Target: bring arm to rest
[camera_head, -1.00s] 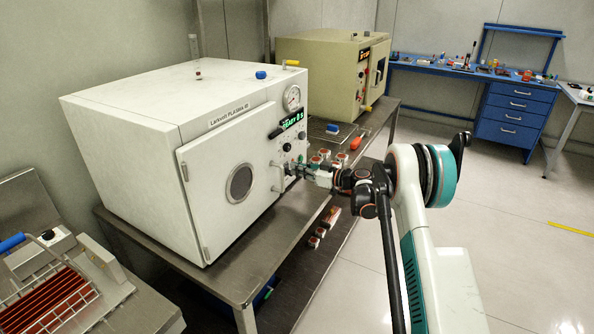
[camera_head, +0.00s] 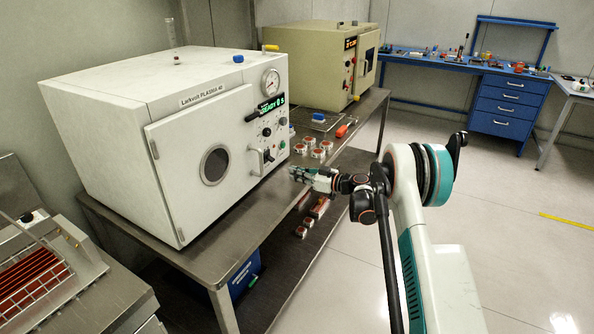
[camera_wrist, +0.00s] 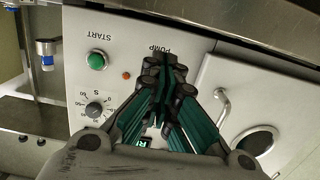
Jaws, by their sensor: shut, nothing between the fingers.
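My gripper (camera_head: 297,174) is at the front right of the white plasma machine (camera_head: 122,92), above the edge of the steel table, clear of the machine's front. In the wrist view my gripper (camera_wrist: 168,68) has its green-lined fingers together, with nothing between them. Behind the fingers are the machine's front panel with a green START button (camera_wrist: 96,60), a dial (camera_wrist: 95,109) and the door handle (camera_wrist: 222,108). The machine's door (camera_head: 205,160) is shut, and its green display is lit.
The steel table (camera_head: 215,268) carries the white machine and a beige machine (camera_head: 320,66). Several small red-and-white pieces (camera_head: 310,142) stand right of the white machine, and others lie on the lower shelf. A rack (camera_head: 45,275) stands at lower left.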

